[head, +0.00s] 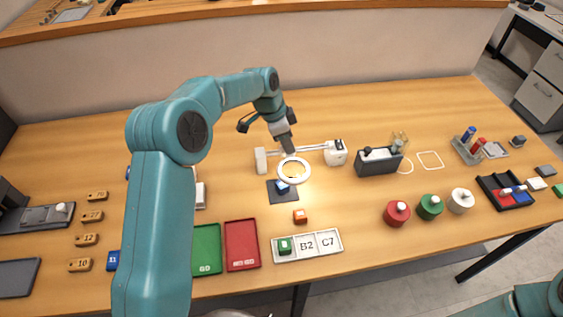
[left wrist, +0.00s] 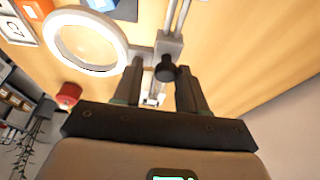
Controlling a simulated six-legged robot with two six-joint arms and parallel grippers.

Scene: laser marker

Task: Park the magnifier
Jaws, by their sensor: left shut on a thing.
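The magnifier is a white ring lens (head: 294,171) on a short arm, carried by a slider on a rail between two white end blocks. In the left wrist view the ring (left wrist: 86,42) is at upper left and a dark knob (left wrist: 165,71) hangs from the grey slider (left wrist: 163,46). My left gripper (head: 289,150) is at the rail, just behind the ring. In the left wrist view its two fingers (left wrist: 163,88) stand either side of the knob, shut on it. In the head view the ring is above a dark mat (head: 276,197) with a blue block (head: 283,188). My right gripper is out of view.
The left end block (head: 260,160) and right end block (head: 336,153) bound the rail. An orange block (head: 300,216) and a white labelled tray (head: 290,258) lie in front. A dark box (head: 376,167) stands to the right. The table behind the rail is clear.

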